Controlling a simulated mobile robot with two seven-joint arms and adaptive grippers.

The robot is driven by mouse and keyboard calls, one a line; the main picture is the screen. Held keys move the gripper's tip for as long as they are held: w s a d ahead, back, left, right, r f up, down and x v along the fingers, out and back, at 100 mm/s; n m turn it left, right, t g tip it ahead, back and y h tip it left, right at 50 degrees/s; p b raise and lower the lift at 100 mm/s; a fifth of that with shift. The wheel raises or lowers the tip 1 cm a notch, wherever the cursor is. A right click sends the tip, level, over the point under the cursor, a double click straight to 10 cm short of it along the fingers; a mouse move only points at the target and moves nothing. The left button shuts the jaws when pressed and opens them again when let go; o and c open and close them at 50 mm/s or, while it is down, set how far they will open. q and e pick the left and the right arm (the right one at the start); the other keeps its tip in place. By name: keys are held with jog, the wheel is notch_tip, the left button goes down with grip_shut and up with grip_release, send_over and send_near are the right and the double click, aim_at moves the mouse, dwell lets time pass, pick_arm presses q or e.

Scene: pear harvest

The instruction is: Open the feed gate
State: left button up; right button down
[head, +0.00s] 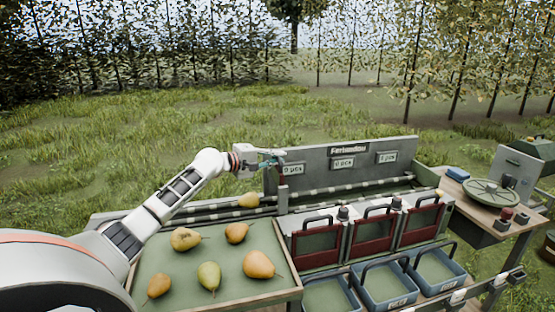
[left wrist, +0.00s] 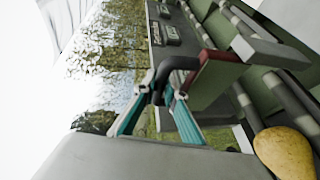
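The feed gate (head: 283,196) is an upright panel across the conveyor lane, just right of a pear. In the left wrist view its red-brown top edge (left wrist: 218,68) and a bent black handle (left wrist: 172,66) show. My left gripper (head: 272,160) is above the gate in the head view. In the left wrist view its teal fingers (left wrist: 158,94) are on both sides of the handle's end and look shut on it. The fingertips partly hide the handle's end. My right gripper is not in view.
A pear (head: 248,200) lies on the rollers left of the gate; it also shows in the left wrist view (left wrist: 284,152). A green tray (head: 215,296) holds several pears. Red-fronted gates (head: 316,258) and blue crates (head: 385,300) stand to the right.

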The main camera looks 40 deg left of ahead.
pick_arm(q)
jog(key=v, duration=1.2)
dwell(0.4)
jog(key=shift+a+f, duration=0.1)
jog(key=shift+f, duration=0.05)
jog(key=shift+f, duration=0.1)
dwell(0.4)
